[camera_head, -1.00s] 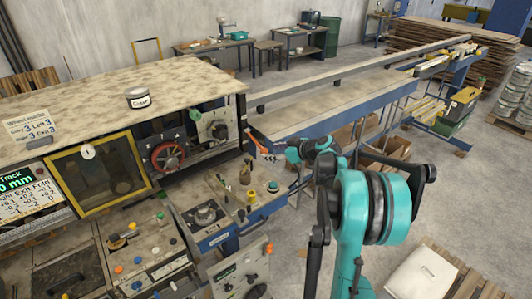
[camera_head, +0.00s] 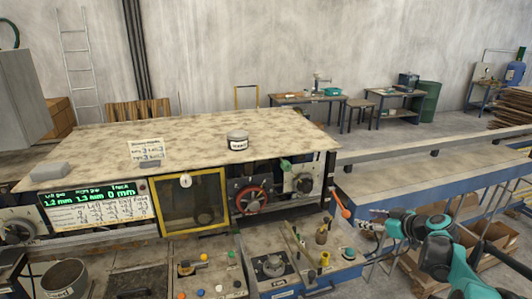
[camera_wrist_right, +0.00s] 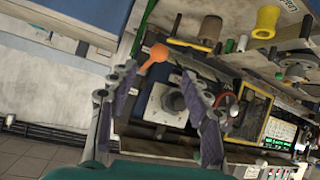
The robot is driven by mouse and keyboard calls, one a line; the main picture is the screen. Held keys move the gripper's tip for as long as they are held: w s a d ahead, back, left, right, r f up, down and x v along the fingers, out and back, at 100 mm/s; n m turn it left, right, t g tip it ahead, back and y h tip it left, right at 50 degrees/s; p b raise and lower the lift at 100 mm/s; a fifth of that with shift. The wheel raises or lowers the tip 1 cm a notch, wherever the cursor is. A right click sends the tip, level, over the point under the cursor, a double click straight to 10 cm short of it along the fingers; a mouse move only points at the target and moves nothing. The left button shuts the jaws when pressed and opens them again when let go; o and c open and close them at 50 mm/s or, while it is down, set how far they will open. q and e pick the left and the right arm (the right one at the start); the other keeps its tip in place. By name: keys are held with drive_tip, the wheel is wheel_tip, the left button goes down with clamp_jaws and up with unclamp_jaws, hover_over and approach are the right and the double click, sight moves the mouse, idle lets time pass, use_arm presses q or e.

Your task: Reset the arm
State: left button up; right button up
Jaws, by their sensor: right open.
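My right arm comes in at the lower right of the head view, mostly teal, with its gripper (camera_head: 368,219) pointing left toward the laminating machine. In the right wrist view the two fingers of this gripper (camera_wrist_right: 158,78) stand apart with nothing between them. The orange-handled lever (camera_head: 341,203) on the machine is close to the gripper in the head view; its orange knob (camera_wrist_right: 157,53) shows between and beyond the fingers in the wrist view. I cannot tell the exact gap. My left gripper is not in view.
The machine's flat top (camera_head: 90,145) carries a labelled can (camera_head: 238,140) and a small sign (camera_head: 146,149). A red handwheel (camera_head: 251,198), a yellow-framed window (camera_head: 190,200) and control panels are on its front. A blue conveyor bed (camera_head: 400,185) extends right. A metal bucket (camera_head: 65,279) is at lower left.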

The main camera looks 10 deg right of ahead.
drive_tip(key=s+a+f+m+g, duration=0.1)
drive_tip(key=s+a, duration=0.4)
drive_tip(key=a, duration=0.4)
drive_tip(key=s+a+m+g+h, duration=0.1)
drive_tip(key=s+a+g, duration=0.1)
drive_tip(key=s+a, duration=0.5)
drive_tip(key=s+a+f+m+g, duration=0.1)
drive_tip(key=s+a, duration=0.2)
drive_tip(key=a, duration=0.8)
drive_tip(key=s+a+f+m+h, duration=0.1)
drive_tip(key=s+a+f, duration=0.15)
drive_tip(key=s, duration=0.25)
drive_tip(key=s+a+f+h, duration=0.1)
drive_tip(key=s+f, duration=0.2)
drive_tip(key=s, duration=0.3)
wheel_tip(320, 180, down, 15)
drive_tip(key=b, duration=1.5)
drive_tip(key=shift+w+m+g+b, duration=0.3)
drive_tip(key=shift+w+b, duration=0.05)
drive_tip(key=shift+w, duration=0.05)
